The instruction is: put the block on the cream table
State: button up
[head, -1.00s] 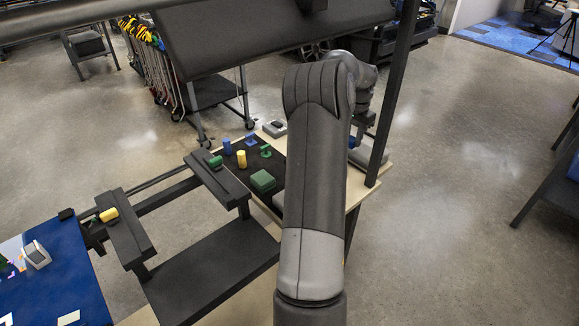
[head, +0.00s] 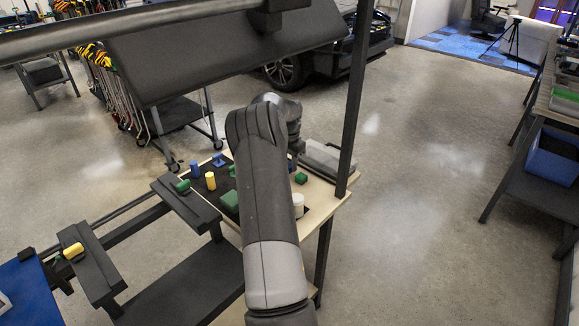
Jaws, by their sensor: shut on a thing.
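The cream table (head: 318,216) stands at centre behind my arm, with a dark mat on part of its top. My gripper (head: 297,150) points down over the table's far part, partly hidden by my arm. A small blue block (head: 291,165) shows just below it, mostly hidden by my arm, and the gripper is shut on it. I cannot tell its height above the table. A larger green block (head: 230,201) sits on the mat left of my arm, and a small green block (head: 301,178) sits to the right.
A yellow cylinder (head: 211,181), a blue cylinder (head: 195,169) and a blue piece (head: 218,160) stand on the mat. A white cylinder (head: 298,204) is near the right edge. A grey tray (head: 322,160) lies at the back right. A dark post (head: 354,95) rises beside the table.

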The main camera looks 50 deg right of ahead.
jog(key=shift+f, duration=0.85)
jog(key=o, duration=1)
jog(key=shift+f, duration=0.15)
jog(key=shift+c, duration=0.2)
notch_tip(320, 180, up, 12)
jog(key=shift+r, duration=0.2)
